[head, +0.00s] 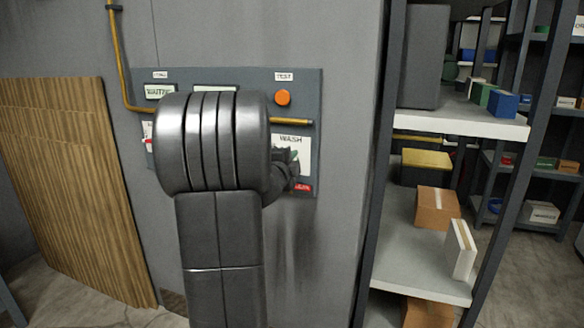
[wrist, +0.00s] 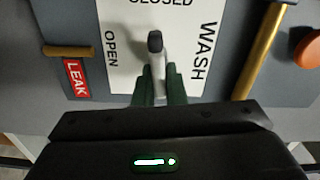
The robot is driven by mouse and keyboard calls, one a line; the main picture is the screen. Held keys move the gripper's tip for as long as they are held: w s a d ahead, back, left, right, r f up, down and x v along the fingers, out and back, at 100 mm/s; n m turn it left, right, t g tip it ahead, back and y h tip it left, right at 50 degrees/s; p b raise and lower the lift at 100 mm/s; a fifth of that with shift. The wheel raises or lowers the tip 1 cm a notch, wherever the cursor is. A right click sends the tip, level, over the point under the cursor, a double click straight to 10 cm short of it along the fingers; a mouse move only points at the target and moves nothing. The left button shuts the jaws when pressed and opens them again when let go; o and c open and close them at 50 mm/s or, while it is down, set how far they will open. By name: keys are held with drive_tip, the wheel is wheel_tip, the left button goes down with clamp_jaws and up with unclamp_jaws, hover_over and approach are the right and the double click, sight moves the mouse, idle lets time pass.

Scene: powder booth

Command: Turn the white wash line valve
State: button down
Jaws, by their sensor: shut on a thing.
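The white wash line valve has a pale lever (wrist: 157,65) with a dark rounded end, in front of a white plate (wrist: 120,75) lettered CLOSED, OPEN and WASH. In the wrist view the dark end points up the picture towards CLOSED, with OPEN to its left. My gripper (wrist: 160,88) has its green fingers shut on the lever from both sides. In the head view my gripper (head: 292,168) is at the WASH plate (head: 283,142), low on the right of the grey panel. My arm hides the panel's middle, and the lever cannot be made out there.
An orange button (head: 282,97) and a yellow pipe (head: 292,121) are above the WASH plate. A red LEAK label (wrist: 76,78) is beside the plate. Shelves (head: 425,284) with boxes stand close on the right. A wooden board (head: 65,170) leans at the left.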

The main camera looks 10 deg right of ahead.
drive_tip(key=shift+f+m+b, duration=0.15)
drive_tip(key=shift+m+b, duration=0.35)
drive_tip(key=shift+m, duration=0.2)
drive_tip(key=c, duration=1.5)
unclamp_jaws()
drive_tip(key=v, duration=1.4)
drive_tip(key=shift+w+d, duration=0.15)
